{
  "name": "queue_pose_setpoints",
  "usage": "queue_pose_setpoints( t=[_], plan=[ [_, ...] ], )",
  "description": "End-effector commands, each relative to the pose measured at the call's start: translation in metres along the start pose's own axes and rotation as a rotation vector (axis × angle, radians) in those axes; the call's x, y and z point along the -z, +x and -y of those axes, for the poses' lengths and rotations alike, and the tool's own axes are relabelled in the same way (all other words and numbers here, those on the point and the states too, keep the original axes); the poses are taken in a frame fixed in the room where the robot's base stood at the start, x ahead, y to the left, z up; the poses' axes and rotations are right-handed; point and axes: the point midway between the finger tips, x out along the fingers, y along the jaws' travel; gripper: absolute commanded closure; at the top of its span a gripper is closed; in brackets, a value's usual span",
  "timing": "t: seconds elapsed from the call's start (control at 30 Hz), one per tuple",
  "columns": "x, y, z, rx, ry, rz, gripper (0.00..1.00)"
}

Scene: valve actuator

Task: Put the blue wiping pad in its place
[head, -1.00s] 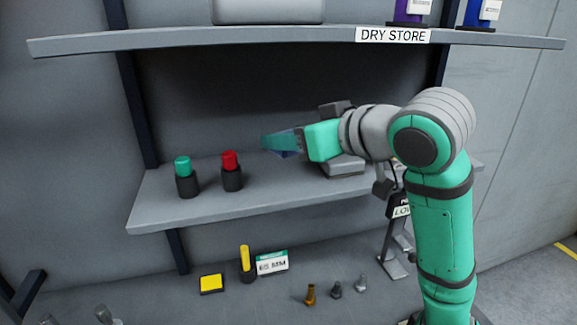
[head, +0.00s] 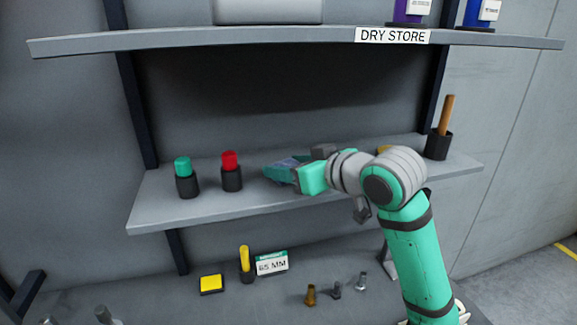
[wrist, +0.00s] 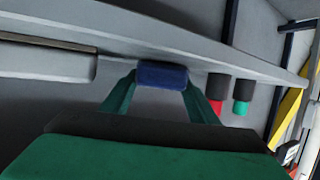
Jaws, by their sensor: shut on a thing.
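The blue wiping pad (wrist: 162,74) is between the two green fingers of my gripper (wrist: 160,88) in the wrist view, with a finger against each end. In the head view my gripper (head: 277,172) is shut on the pad (head: 286,162), which is partly hidden by the fingers. It is low over the middle shelf (head: 270,208), right of a red-topped black holder (head: 231,178). I cannot tell whether the pad touches the shelf.
A green-topped black holder (head: 187,182) stands left of the red one. A black cup (head: 437,146) with a wooden handle stands at the shelf's right end. The DRY STORE shelf (head: 200,38) is above. Below are a yellow block (head: 211,283) and small fittings.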

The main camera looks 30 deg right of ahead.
Motion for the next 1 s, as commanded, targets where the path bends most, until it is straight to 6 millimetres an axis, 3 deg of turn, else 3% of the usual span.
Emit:
queue_pose_setpoints(
  t=[0.2, 0.23, 0.3, 0.67, 0.83, 1.0],
  plan=[
    [-0.002, 0.001, 0.000, 0.000, 0.001, 0.000, 0.71],
    [-0.002, 0.001, 0.000, 0.000, 0.000, 0.000, 0.39],
    [-0.002, 0.001, 0.000, 0.000, 0.000, 0.000, 0.27],
    [0.001, -0.001, -0.001, -0.002, 0.000, 0.001, 0.27],
    [0.001, -0.023, -0.001, -0.002, 0.001, -0.002, 0.27],
    [0.001, -0.058, -0.001, -0.003, 0.000, -0.002, 0.27]
  ],
)
